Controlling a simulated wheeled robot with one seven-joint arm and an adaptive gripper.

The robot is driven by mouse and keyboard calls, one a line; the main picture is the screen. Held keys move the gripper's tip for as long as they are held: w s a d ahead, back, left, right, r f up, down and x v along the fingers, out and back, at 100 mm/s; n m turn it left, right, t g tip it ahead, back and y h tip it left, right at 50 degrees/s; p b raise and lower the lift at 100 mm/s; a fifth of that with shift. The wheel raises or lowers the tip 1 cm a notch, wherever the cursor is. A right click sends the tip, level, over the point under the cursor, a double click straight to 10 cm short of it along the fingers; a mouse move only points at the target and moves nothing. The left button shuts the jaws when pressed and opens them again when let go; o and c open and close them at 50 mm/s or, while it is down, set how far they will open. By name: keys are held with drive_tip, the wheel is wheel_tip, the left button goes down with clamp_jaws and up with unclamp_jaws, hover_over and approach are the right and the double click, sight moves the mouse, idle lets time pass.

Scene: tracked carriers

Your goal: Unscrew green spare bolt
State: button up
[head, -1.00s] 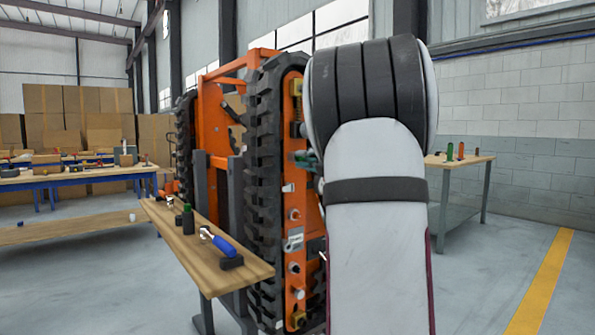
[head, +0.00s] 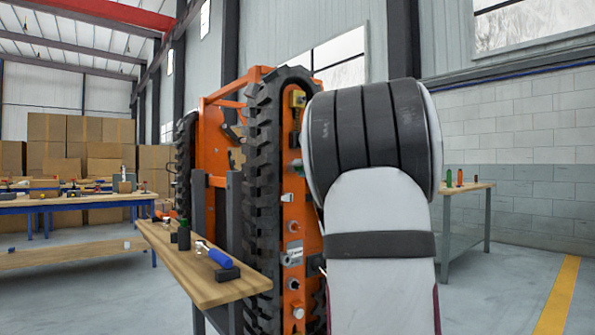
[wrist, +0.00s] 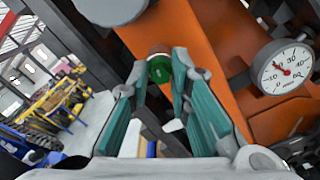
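The green bolt (wrist: 159,69) shows in the wrist view as a short green cylinder with a brownish base against an orange panel (wrist: 205,62). My gripper (wrist: 160,78) has two teal-padded fingers set apart, one on each side of the bolt's line. The bolt appears between or just past the fingertips; I see no clear contact.
A white dial gauge (wrist: 286,66) sits right of the fingers. A wooden bench (head: 195,268) stands before the carrier, bearing a blue-handled tool (head: 219,257) and a dark green bottle-like item (head: 184,236). Another table (head: 465,186) is at right. Floor at right is clear.

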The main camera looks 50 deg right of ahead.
idle(0.3)
drive_tip(key=shift+f+m+p, duration=0.1)
drive_tip(key=shift+m+p, duration=14.6)
drive_tip(key=shift+p, duration=2.05)
